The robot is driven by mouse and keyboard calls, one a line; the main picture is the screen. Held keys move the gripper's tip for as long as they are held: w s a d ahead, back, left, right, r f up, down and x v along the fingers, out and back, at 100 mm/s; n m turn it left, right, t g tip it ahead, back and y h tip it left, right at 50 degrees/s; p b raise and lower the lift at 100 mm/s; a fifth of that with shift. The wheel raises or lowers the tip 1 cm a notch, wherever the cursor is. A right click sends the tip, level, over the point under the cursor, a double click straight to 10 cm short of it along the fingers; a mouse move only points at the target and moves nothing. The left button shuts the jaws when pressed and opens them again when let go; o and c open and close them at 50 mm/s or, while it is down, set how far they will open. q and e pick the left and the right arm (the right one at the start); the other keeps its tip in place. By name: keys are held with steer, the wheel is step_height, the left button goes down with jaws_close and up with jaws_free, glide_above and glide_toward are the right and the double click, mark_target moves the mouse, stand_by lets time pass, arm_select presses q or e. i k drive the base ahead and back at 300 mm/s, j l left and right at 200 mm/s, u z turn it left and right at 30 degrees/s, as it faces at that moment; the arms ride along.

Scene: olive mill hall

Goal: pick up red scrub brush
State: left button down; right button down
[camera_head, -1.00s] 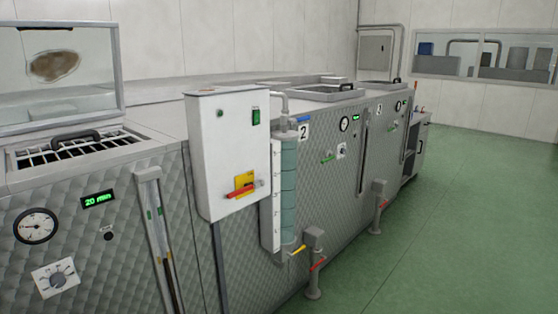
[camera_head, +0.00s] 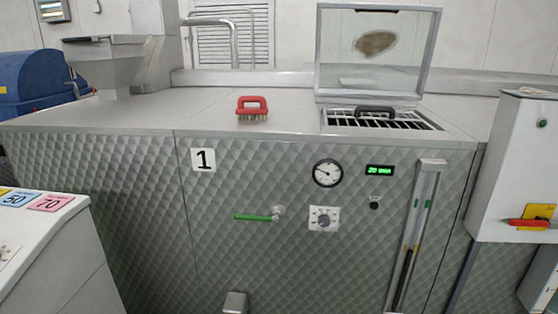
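The red scrub brush (camera_head: 252,107) stands on the flat metal top of the machine marked 1 (camera_head: 290,210). Its red handle is upward and its tan bristles rest on the surface, close to the front edge. Nothing touches it. Neither of my grippers shows in the head view.
Right of the brush is a grated opening (camera_head: 378,120) with a black handle and a raised clear lid (camera_head: 372,52). A white control box (camera_head: 515,165) stands at the right. A metal hopper (camera_head: 105,60) and blue housing (camera_head: 38,77) are at the left. A counter with numbered cards (camera_head: 48,203) is front left.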

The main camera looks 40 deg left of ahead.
mark_target(246, 113)
steer(key=u, duration=1.2)
